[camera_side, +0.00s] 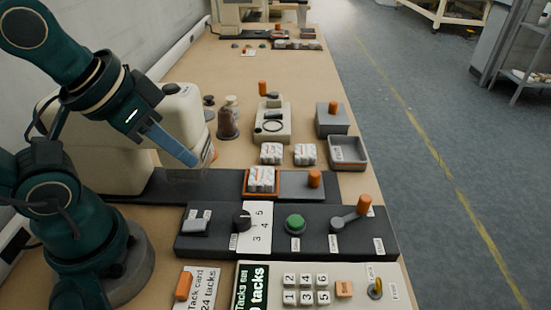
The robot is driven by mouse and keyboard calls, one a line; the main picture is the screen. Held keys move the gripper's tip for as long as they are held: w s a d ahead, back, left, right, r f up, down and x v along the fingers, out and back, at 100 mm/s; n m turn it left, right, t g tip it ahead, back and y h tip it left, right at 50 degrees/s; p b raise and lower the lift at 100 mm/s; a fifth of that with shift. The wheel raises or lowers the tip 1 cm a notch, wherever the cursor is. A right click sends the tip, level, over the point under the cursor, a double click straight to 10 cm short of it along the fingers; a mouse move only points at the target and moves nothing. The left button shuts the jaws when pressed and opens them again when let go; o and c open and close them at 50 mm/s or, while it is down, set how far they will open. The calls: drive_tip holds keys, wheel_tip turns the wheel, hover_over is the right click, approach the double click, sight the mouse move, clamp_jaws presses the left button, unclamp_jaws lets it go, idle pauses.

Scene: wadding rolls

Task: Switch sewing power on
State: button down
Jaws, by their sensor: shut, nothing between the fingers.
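A dark control panel (268,244) runs across the near part of the bench. At its left end is a grey rocker switch (194,227) with small labels above it that I cannot read; its on or off position is unclear. To its right are a black dial (241,219) beside a 3-4-5 scale, a green button (295,224) and a grey lever with an orange knob (364,204). My gripper (194,161) is shut and empty, in the air above and behind the panel, beside the cream sewing machine (180,112). It touches none of the controls.
A wrapped wadding roll (261,178) sits in an orange frame behind the panel. More rolls (305,153), a grey tray (348,152), a grey box with an orange knob (332,118) and brown spools (228,122) stand farther back. A keypad (305,289) lies in front.

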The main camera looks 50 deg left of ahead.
drive_tip(key=shift+w+d+r+n+g+y, duration=0.1)
drive_tip(key=shift+d+r+n+g+y, duration=0.7)
drive_tip(key=shift+n, duration=3.65)
drive_tip(key=shift+w+a+r+n+g+h, duration=0.2)
drive_tip(key=shift+n+g, duration=1.4)
drive_tip(key=shift+n, duration=2.8)
drive_tip(key=shift+s+d+r+n+g+y, duration=0.15)
drive_tip(key=shift+d+r+n+g, duration=0.75)
drive_tip(key=shift+n, duration=3.55)
